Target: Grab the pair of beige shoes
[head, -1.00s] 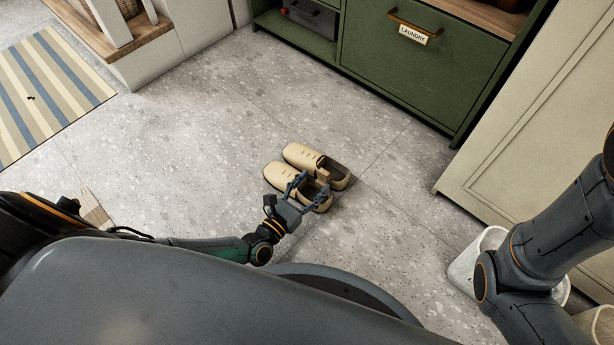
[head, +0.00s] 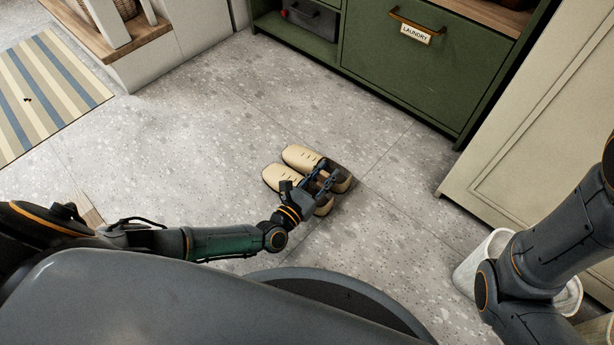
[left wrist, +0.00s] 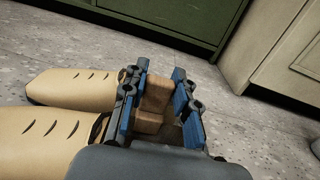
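The pair of beige shoes (head: 300,158) stands side by side on the floor in the head view, toes to the left. Their toes also show in the left wrist view (left wrist: 75,88). My left gripper (head: 321,180) is low over their heel ends and hides part of them. In the left wrist view its blue-padded fingers (left wrist: 160,108) are spread on either side of a brown block-like piece (left wrist: 155,95) at the shoes. I cannot tell whether the pads touch it. My right gripper is out of view; only its arm shows at the right.
A green laundry cabinet (head: 405,75) stands behind the shoes, and a cream cabinet (head: 530,120) is at the right. A white bin (head: 475,262) is near my right arm. A striped rug (head: 45,90) lies at the left. Floor around the shoes is clear.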

